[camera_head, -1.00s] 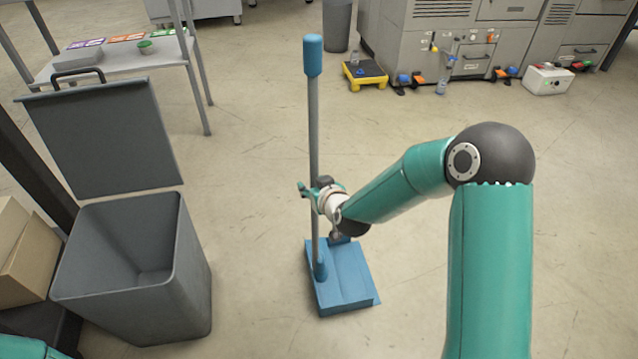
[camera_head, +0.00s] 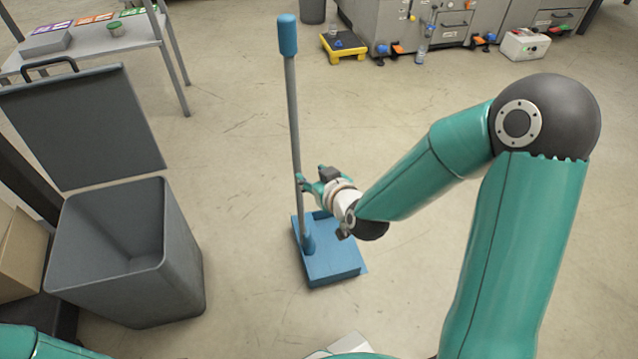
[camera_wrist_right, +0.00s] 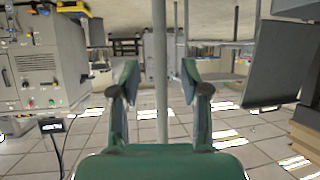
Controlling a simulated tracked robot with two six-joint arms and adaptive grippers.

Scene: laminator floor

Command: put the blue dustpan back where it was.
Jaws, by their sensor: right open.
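The blue dustpan (camera_head: 335,262) rests flat on the floor, its long grey handle (camera_head: 293,120) upright with a blue grip on top. My right gripper (camera_head: 303,184) is open at the lower half of the handle, its fingertips close to the handle's right side. In the right wrist view the handle (camera_wrist_right: 160,60) rises between the two spread fingers; whether it touches them I cannot tell. My left gripper is out of view; only a piece of my left arm shows at the bottom left.
A grey bin (camera_head: 130,275) with its lid (camera_head: 85,130) raised stands left of the dustpan. Cardboard boxes (camera_head: 20,255) are at the left edge. A small table (camera_head: 85,52) stands behind the bin. A yellow step (camera_head: 343,47) and grey machines (camera_head: 430,20) are at the back. Floor right of the dustpan is clear.

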